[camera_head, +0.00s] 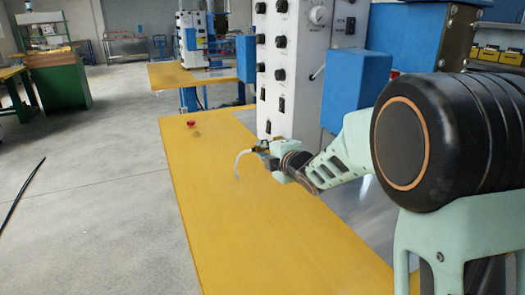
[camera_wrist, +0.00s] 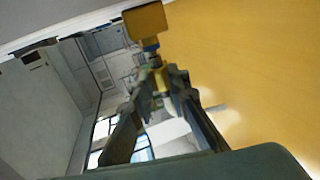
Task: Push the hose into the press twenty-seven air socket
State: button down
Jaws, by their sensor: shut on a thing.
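The white hose (camera_head: 238,160) hangs from my gripper (camera_head: 268,151) in the head view, curving left and down over the yellow bench.
The yellow bench top (camera_head: 215,185) is mostly clear. A small red knob (camera_head: 191,123) stands near its far end. The white press panel (camera_head: 292,75) with black knobs rises behind my gripper, with a blue box (camera_head: 355,90) beside it.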

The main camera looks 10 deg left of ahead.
jog(key=shift+w+d, duration=0.25)
jog(key=shift+d, duration=0.05)
jog(key=c, duration=1.8)
grip_release()
jog(key=shift+o, duration=0.2)
